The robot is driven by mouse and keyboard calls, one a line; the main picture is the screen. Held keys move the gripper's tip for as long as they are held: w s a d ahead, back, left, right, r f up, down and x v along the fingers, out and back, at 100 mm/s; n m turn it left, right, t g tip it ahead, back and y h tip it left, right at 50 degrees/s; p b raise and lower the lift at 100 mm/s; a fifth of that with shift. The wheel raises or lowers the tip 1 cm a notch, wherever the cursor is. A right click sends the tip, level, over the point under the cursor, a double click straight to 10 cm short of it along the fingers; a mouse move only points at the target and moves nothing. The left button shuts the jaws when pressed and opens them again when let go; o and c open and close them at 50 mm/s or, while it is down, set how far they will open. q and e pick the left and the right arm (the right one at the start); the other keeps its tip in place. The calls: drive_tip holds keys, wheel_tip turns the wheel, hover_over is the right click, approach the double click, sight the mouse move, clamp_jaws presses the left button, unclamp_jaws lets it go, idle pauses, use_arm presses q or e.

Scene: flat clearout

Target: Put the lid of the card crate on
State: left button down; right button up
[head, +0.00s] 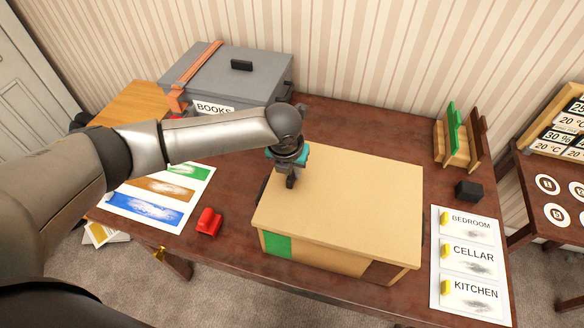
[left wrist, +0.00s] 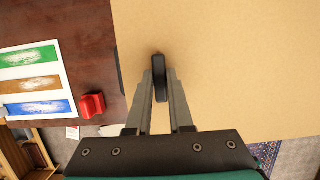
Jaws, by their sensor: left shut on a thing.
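The card crate (head: 320,258) stands on the dark wooden table, with a green patch (head: 277,245) on its front. Its flat tan lid (head: 345,205) lies over its top and hides the inside; I cannot tell whether it is fully seated or slightly above the rim. My left gripper (head: 290,182) points down at the lid's left part, shut on the lid's black handle (left wrist: 159,75). In the left wrist view the lid (left wrist: 230,60) fills the right side, and both fingers of the left gripper (left wrist: 160,88) flank the handle. My right gripper is not in view.
A grey box (head: 225,75) labelled BOOKS stands at the back left. A red object (head: 209,222) and a sheet with coloured bands (head: 150,200) lie left of the crate. On the right are a black block (head: 468,191), a wooden rack (head: 458,150) and a room-label sheet (head: 468,262).

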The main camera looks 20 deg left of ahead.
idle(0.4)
use_arm(q)
drive_tip(key=shift+p, duration=0.4)
drive_tip(key=shift+p, duration=0.3)
idle(0.3)
drive_tip(key=shift+f+b, duration=0.8)
drive_tip(key=shift+f, duration=0.45)
drive_tip(key=shift+r, duration=0.1)
drive_tip(key=c, duration=0.7)
unclamp_jaws()
drive_tip(key=shift+c, duration=0.2)
drive_tip(key=p+v, duration=0.1)
drive_tip(key=v, duration=1.4)
drive_tip(key=shift+p, duration=0.3)
drive_tip(key=shift+s, duration=0.1)
